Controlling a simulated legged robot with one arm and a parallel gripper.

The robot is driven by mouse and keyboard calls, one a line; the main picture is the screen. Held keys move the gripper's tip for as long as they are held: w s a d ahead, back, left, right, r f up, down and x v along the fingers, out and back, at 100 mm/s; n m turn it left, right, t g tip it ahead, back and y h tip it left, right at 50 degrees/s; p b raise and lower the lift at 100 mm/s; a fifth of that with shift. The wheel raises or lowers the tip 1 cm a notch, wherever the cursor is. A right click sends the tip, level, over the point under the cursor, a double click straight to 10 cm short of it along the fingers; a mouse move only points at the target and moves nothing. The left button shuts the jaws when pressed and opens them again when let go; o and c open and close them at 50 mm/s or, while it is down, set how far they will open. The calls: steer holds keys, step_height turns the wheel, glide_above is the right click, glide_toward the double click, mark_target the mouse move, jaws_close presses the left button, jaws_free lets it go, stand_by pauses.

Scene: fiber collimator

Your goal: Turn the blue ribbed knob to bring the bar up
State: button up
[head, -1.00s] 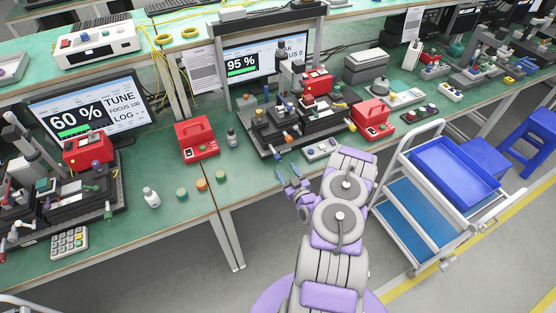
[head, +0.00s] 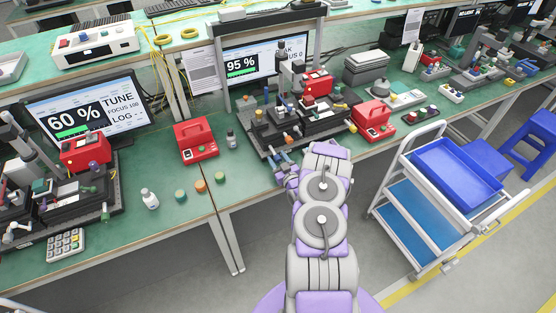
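The fiber stage (head: 305,130), a black block assembly with several small knobs, stands on the green bench in front of the right monitor. A small blue knob (head: 277,155) shows at its front edge; its ribs are too small to make out. My gripper (head: 281,164) is at this front edge, right by the blue knob. Whether it touches the knob cannot be told. Its fingers are small and partly merged with the stage, so their opening is unclear. The right monitor (head: 250,62) reads 95 % above a green bar (head: 241,72).
A red box (head: 195,140) and a small bottle (head: 231,138) stand left of the stage. Another red box (head: 372,119) stands to its right. A second station with a 60 % monitor (head: 85,110) is at left. A cart (head: 425,205) stands right of my arm.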

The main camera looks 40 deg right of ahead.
steer(key=c, duration=0.9)
steer(key=shift+m+p, duration=0.45)
steer(key=shift+m, duration=0.85)
steer(key=o, duration=1)
steer(key=shift+o, duration=0.2)
steer(key=shift+s, duration=0.1)
steer(key=p+v, duration=0.3)
steer(key=v, duration=1.4)
